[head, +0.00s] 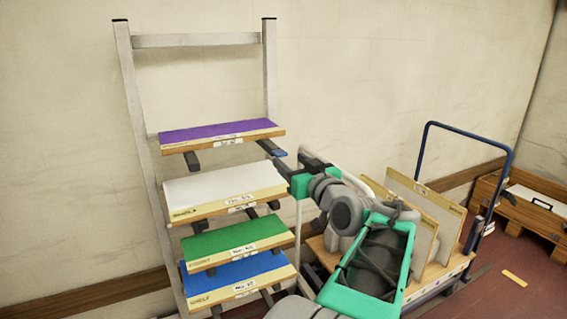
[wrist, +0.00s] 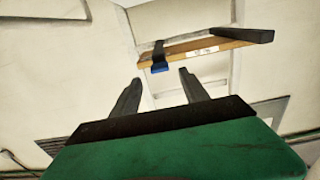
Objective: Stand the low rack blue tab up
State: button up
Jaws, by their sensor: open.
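The blue tab (head: 280,153) is at the front end of the dark right-hand support arm under the purple-topped board (head: 215,132), on the rack's top occupied level. It looks folded down, not standing above the arm. In the wrist view the blue tab (wrist: 160,68) shows beyond and between my fingertips. My gripper (head: 294,161) is open and empty, just right of and in front of the tab. The same gripper (wrist: 161,76) shows two dark fingers spread apart in the wrist view. A gap seems to remain between fingers and tab; its depth is hard to tell.
Below are a white board (head: 225,190), a green board (head: 236,243) and a blue board (head: 238,280) on more support arms. A cart (head: 439,286) with upright panels stands behind my arm at right. A wooden crate (head: 525,215) is at far right. Wall space above my gripper is clear.

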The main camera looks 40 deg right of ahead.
aim_at(283, 155)
jog(key=x, duration=0.5)
jog(key=shift+c, duration=0.3)
grip_shut()
